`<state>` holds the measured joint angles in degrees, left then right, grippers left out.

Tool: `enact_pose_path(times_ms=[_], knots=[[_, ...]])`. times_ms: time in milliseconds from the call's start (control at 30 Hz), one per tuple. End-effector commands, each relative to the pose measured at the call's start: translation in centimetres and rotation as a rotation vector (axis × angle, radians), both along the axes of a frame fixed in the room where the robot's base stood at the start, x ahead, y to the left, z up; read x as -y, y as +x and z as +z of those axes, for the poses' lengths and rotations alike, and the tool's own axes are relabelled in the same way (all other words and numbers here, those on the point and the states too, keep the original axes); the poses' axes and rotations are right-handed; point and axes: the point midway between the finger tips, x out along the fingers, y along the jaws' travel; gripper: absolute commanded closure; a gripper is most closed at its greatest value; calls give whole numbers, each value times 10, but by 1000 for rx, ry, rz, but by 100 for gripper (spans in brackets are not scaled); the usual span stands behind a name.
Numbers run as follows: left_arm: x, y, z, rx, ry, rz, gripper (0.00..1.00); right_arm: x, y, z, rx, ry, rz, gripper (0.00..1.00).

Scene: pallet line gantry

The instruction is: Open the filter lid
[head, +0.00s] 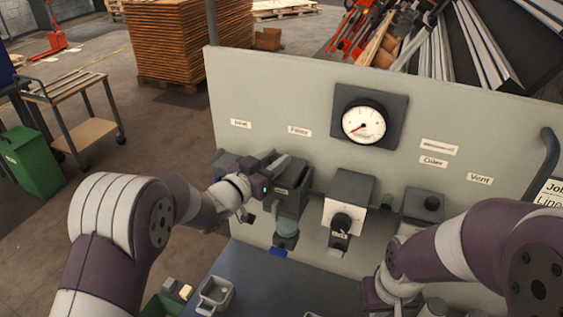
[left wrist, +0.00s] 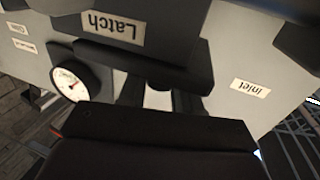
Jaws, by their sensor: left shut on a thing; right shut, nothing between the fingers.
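The filter unit (head: 290,203) is a dark grey box on the panel, below the Filter label (head: 299,131). My left gripper (head: 266,184) is at its upper left side. In the left wrist view, the unit's front shows upside down with a Latch label (left wrist: 112,28). A wide dark bar, seemingly the edge of the filter lid (left wrist: 150,68), lies beside that label. My left gripper's fingers (left wrist: 160,98) are shut on a part at this bar; the exact grip spot is dark and partly hidden. My right arm is at the lower right, with its fingers hidden.
A round gauge (head: 364,121) is on the panel. A white-faced unit with a black knob (head: 341,222) and another dark unit (head: 423,204) stand right of the filter.

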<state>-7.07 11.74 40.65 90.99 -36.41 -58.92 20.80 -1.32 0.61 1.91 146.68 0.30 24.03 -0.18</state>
Motion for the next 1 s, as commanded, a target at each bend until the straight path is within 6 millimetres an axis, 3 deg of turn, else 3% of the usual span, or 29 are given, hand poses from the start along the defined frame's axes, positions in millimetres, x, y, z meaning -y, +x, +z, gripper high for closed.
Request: enact_pose_path(times_ms=[100, 300, 667, 700, 767, 1000], knots=[[-30, 13, 2, 9, -3, 7, 100, 0, 0, -4, 0, 0, 0, 100], [-64, 27, 4, 10, -2, 5, 100, 0, 0, -5, 0, 0, 0, 100], [-70, 29, 5, 10, -2, 1, 100, 0, 0, -5, 0, 0, 0, 100], [-70, 29, 5, 10, -2, 1, 64, 0, 0, -5, 0, 0, 0, 100], [-70, 29, 5, 10, -2, 1, 46, 0, 0, -5, 0, 0, 0, 100], [-70, 29, 3, 5, -1, 1, 46, 0, 0, -5, 0, 0, 0, 100]])
